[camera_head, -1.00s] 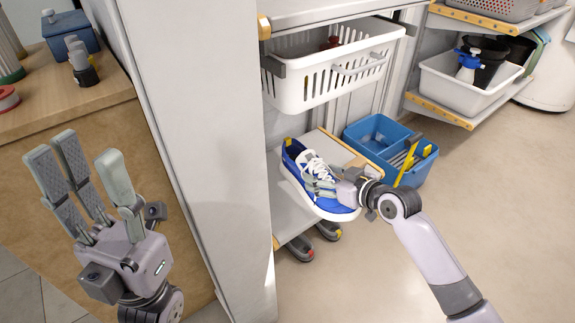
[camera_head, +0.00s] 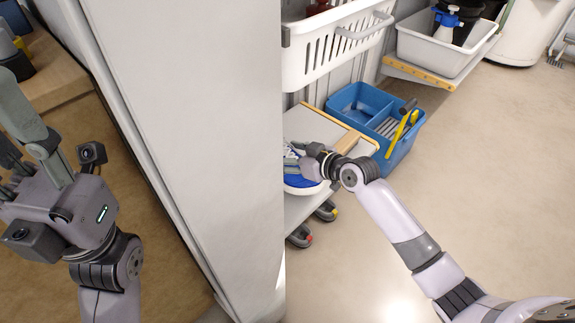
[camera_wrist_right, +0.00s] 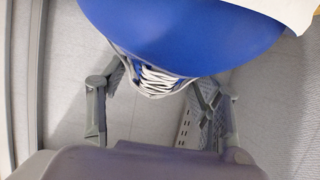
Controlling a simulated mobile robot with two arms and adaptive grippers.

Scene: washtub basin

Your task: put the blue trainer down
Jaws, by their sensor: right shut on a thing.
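The blue trainer (camera_head: 298,182), with a white sole and laces, is at the low platform beside the tall white panel, which hides much of it in the head view. In the right wrist view the trainer (camera_wrist_right: 185,32) fills the top, its laces towards the gripper. My right gripper (camera_head: 314,166) is shut on the trainer; its fingers (camera_wrist_right: 155,108) show on either side of the laces. I cannot tell whether the sole touches the platform. My left gripper (camera_head: 20,135) is open and empty at the left edge, with its fingertips partly cut off.
The low platform (camera_head: 310,124) has a wooden edge strip. A blue caddy (camera_head: 358,103) with yellow-handled tools stands just behind it. A white slotted basket (camera_head: 335,45) hangs above. The tall white panel (camera_head: 190,100) stands between my arms.

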